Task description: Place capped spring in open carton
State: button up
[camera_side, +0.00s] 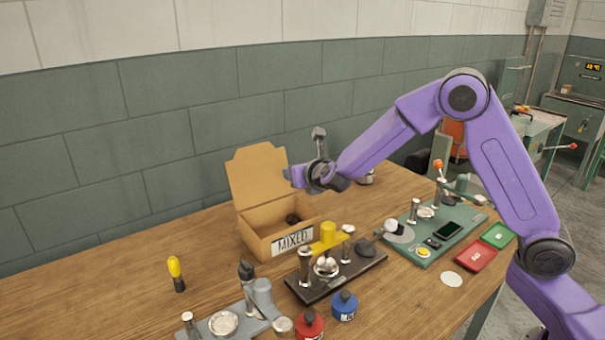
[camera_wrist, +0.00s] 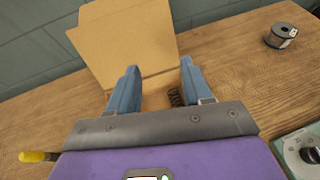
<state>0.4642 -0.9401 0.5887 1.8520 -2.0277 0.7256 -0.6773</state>
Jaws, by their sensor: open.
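An open cardboard carton marked MIXED (camera_side: 262,243) stands on the bench with its lid raised at the back; the lid also shows in the wrist view (camera_wrist: 125,42). A small dark object (camera_side: 292,218) lies inside the carton near its right side. In the wrist view a dark coiled spring (camera_wrist: 175,97) shows beside the right finger, partly hidden by my gripper; whether it is capped cannot be told. My gripper (camera_side: 292,176) is above the carton. Its two blue fingers (camera_wrist: 158,67) are apart, with nothing between the tips.
A black fixture with a yellow part (camera_side: 328,236) stands in front of the carton. A green station (camera_side: 440,238) is to its right, with red (camera_side: 476,257) and green (camera_side: 497,236) trays. A yellow-handled tool (camera_side: 175,268) stands left. A wire spool (camera_wrist: 281,36) is behind right.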

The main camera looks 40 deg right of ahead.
jog(key=shift+s+r, duration=0.1)
jog(key=shift+s, duration=0.15)
jog(key=s+d+m+g+y, duration=0.1)
jog(key=s+m+g, duration=0.5)
jog(key=s, duration=1.7)
jog(key=s+d+f+m+g+y, duration=0.1)
jog(key=s+m+g, duration=0.5)
jog(key=s+m, duration=0.8)
jog(key=s+y, duration=0.1)
jog(key=s, duration=0.8)
jog(key=shift+s+f+m+g, duration=0.15)
jog(key=shift+s+m+g, duration=0.15)
jog(key=shift+m+g, duration=0.1)
